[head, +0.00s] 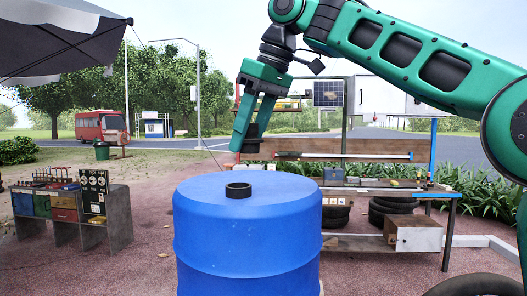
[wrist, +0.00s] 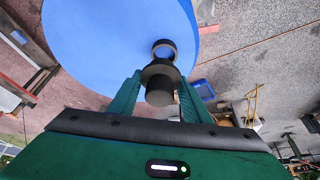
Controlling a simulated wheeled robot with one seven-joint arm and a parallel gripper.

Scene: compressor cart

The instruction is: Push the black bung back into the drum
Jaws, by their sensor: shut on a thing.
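The blue drum (head: 245,235) stands upright in front of me in the head view, and its blue top (wrist: 100,35) fills the upper left of the wrist view. A short black ring-shaped opening (head: 238,190) sits on the drum's top; it also shows in the wrist view (wrist: 164,48). My green gripper (head: 249,138) points down above the drum and is shut on the black bung (head: 251,139). In the wrist view the bung (wrist: 159,82) is between the fingers and partly overlaps the near edge of the ring. In the head view the bung is above the ring and apart from it.
A wooden workbench (head: 345,190) with tools and tyres stands behind the drum on the right. A low cabinet (head: 105,215) with coloured bins is at the left. Gravel ground around the drum is open. A grey canopy (head: 60,35) hangs at upper left.

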